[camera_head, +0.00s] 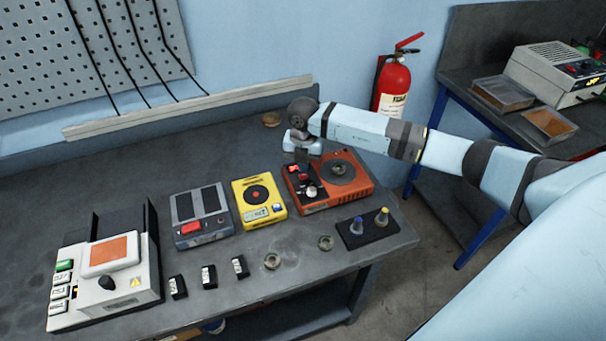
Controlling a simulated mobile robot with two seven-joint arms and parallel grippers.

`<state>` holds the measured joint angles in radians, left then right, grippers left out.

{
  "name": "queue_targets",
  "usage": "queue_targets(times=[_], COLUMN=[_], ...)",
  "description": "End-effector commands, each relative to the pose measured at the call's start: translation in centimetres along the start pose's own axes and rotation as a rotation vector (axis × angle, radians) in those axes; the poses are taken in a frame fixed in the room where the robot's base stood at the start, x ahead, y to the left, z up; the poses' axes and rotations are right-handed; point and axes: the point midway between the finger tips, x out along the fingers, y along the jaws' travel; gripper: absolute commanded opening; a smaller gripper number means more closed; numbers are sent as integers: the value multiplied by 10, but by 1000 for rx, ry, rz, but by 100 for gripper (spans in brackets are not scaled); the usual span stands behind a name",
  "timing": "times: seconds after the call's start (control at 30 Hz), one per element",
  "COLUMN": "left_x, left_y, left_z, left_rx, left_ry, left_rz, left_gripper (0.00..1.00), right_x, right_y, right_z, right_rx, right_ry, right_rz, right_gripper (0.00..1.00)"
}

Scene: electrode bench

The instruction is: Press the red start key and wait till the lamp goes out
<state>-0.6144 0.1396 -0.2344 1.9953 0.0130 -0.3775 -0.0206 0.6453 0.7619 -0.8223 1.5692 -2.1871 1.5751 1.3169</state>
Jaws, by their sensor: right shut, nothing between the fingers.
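My right arm reaches in from the right, and its gripper (302,158) points down over the back left part of an orange-red device (350,191). The gripper is shut and empty. A small red part (294,170), perhaps the start key, shows just below the fingertips; I cannot tell whether they touch it. The device also bears a pale round knob (311,191) and a dark round plate (339,170). I cannot make out a lit lamp. A grey device (205,202) further left also has a red key (191,228). My left gripper is out of view.
A yellow device (252,189) stands between the grey and orange ones. A white machine (130,288) stands at the left. Small black blocks (209,276), metal rings (272,261) and a black holder (370,232) with two knobbed pieces lie along the front. A fire extinguisher (393,85) stands behind.

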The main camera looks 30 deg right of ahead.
Motion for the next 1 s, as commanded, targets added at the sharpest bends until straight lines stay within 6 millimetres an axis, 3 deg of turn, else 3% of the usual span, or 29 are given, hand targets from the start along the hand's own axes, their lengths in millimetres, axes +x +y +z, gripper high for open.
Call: queue_targets(times=[1.0], left_x=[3], left_y=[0], left_z=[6], left_rx=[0], left_ry=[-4], left_rz=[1], left_gripper=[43], right_x=[7], right_y=[0], right_z=[0], right_rx=[0], right_ry=[0], right_rz=[0], right_gripper=[0])
